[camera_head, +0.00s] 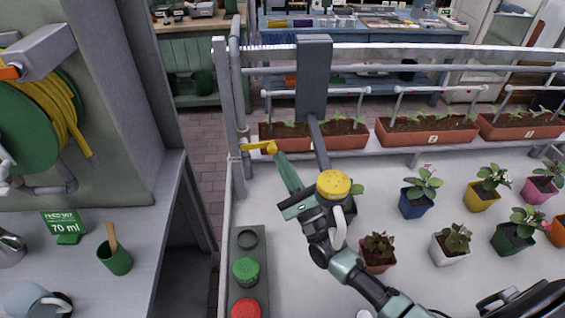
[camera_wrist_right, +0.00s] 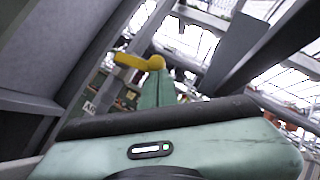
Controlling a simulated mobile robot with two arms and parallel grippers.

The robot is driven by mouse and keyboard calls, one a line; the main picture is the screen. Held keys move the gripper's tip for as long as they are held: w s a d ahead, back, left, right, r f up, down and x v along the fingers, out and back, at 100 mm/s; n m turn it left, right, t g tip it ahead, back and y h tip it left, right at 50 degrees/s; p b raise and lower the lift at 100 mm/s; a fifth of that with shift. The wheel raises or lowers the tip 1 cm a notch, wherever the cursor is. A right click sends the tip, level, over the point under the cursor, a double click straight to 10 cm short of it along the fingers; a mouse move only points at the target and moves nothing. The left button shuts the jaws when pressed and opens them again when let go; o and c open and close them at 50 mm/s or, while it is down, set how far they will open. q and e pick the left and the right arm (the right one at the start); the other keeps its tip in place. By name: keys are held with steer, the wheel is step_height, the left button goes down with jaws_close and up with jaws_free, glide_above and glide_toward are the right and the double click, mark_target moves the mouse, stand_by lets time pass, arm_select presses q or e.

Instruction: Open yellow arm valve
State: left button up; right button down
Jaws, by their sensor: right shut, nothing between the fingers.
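The yellow arm valve (camera_head: 258,146) is a short lever on the upright pipe at the left end of the white plant bench. My left gripper is not in view.
A grey post (camera_head: 314,80) rises behind the gripper. Planter boxes (camera_head: 425,132) line the back rail. Potted plants (camera_head: 415,205) stand on the bench to the right. A panel with green and red buttons (camera_head: 246,271) is at the front left. A yellow round cap (camera_head: 333,184) shows by my right wrist.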

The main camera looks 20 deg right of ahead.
steer(key=shift+r+n+g+y+p, duration=0.4)
steer(key=shift+r+n+p, duration=0.35)
steer(key=shift+r, duration=1)
